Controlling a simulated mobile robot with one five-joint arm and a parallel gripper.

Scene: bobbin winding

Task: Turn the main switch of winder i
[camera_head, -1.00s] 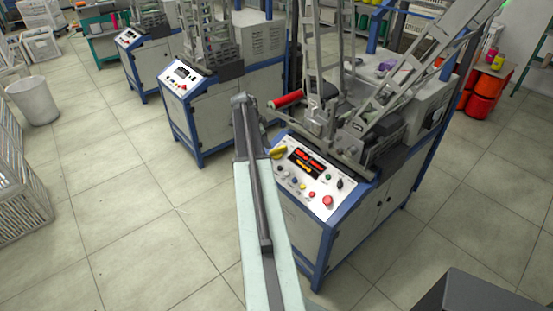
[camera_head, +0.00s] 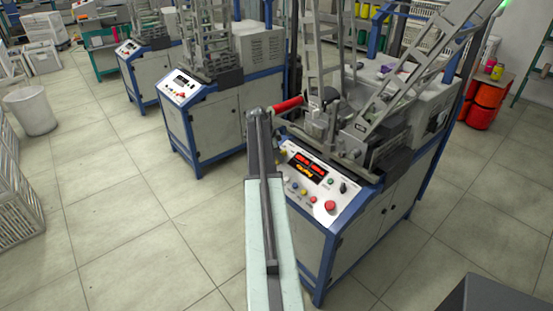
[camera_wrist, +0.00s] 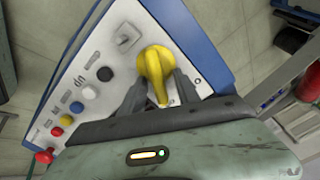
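The nearest winder has a white sloped control panel (camera_head: 318,182) with a lit red and yellow display. Its yellow main switch (camera_wrist: 153,66) is a large knob with a long handle, seen close in the wrist view. In the head view only a little of this switch (camera_head: 283,152) shows beside my arm. My gripper (camera_wrist: 161,80) has its two dark fingers on either side of the yellow switch, with the handle's end between them. A gap shows beside the handle; whether the fingertips touch the knob I cannot tell. In the head view my arm hides the gripper.
Buttons and a red stop knob (camera_head: 330,206) sit on the same panel. A red roller (camera_head: 288,104) sticks out above it. Two similar winders (camera_head: 205,110) stand behind at left. A white bin (camera_head: 32,111) and crates are far left. Floor at left is clear.

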